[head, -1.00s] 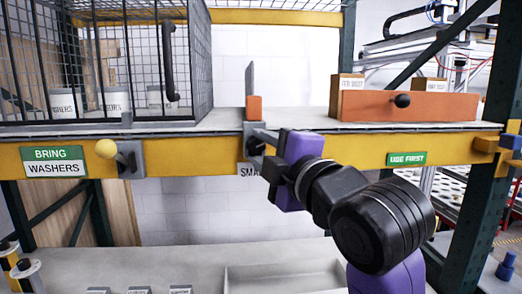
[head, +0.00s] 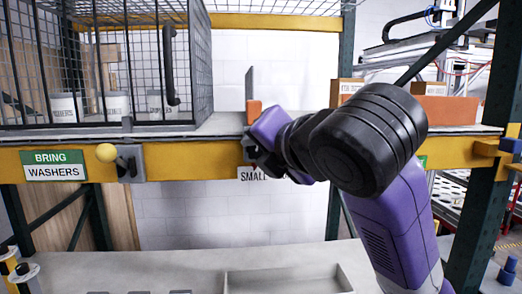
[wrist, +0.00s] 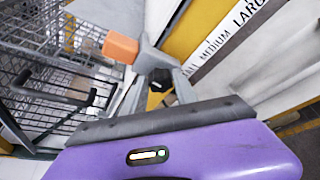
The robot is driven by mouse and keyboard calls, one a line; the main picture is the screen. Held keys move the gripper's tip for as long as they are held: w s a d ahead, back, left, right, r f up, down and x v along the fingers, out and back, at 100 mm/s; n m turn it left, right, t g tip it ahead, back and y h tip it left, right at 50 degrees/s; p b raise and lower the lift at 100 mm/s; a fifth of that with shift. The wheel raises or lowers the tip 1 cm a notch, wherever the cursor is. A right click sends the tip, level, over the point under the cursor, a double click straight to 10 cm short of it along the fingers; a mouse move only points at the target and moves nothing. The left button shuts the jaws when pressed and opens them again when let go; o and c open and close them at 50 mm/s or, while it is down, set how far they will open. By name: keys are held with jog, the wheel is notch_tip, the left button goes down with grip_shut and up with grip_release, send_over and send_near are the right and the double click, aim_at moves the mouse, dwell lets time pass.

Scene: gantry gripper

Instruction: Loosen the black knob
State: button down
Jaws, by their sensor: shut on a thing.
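The black knob (wrist: 160,77) sits at the front of the yellow beam, below an orange block (head: 254,112) on a grey upright. My gripper (head: 254,150) is at the knob and shut on it; the wrist view shows its grey fingers (wrist: 178,80) around the dark knob. In the head view my gripper and wrist hide most of the knob. A size label (wrist: 232,35) reading medium and large runs beside it in the wrist view; in the head view only "SMALL" shows below my gripper.
A wire cage (head: 150,60) with labelled tubs stands left on the shelf. A yellow ball-ended lever (head: 106,153) juts from the beam at left. An orange box (head: 450,110) is at right, partly behind my arm. An open tray (head: 285,281) lies below.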

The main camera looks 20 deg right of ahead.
jog(key=shift+n+g+h, duration=0.4)
jog(key=shift+n+h, duration=0.1)
jog(key=shift+n, duration=0.4)
jog(key=shift+a+f, duration=0.1)
jog(key=c, duration=1)
grip_release()
jog(key=shift+o, duration=0.2)
jog(key=v, duration=0.7)
jog(key=shift+s+r, duration=0.25)
jog(key=shift+s, duration=0.1)
